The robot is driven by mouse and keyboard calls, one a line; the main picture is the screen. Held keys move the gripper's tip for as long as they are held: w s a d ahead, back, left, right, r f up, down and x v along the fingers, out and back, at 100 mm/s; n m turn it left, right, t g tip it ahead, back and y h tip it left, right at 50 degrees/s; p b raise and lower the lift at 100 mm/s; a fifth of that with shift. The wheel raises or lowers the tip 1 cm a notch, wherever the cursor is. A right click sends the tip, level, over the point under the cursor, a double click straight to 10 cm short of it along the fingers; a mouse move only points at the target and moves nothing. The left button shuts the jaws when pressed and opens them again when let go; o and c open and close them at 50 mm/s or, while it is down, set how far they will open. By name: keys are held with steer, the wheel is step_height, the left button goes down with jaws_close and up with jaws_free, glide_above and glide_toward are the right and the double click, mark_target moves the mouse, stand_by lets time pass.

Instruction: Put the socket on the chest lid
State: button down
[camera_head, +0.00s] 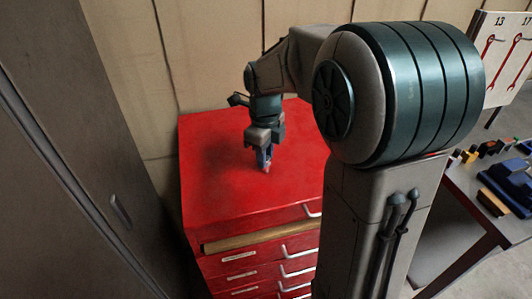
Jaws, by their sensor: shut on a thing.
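The red tool chest stands left of the middle, and its flat red lid (215,190) faces up. My gripper (264,163) points down over the middle of the lid, close to its surface. The fingers hide most of the socket. I cannot tell whether it touches the lid.
A grey cabinet (80,150) stands close on the left. On the right a table (470,205) bears several small items and a blue tray-like thing (508,185). A board with wrench pictures (505,50) stands behind. The lid around my gripper is clear.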

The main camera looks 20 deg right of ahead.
steer(key=c, duration=1.2)
jaws_free()
steer(key=shift+c, duration=0.2)
step_height(320, 180, up, 11)
steer(key=s+f+n+t, duration=0.1)
steer(key=s+f+n, duration=0.3)
steer(key=s+n, duration=0.4)
steer(key=s+f+n+t, duration=0.2)
steer(key=s+n, duration=0.7)
steer(key=n, duration=1)
steer(key=shift+s+d+f, duration=0.15)
steer(key=shift+f, duration=1.15)
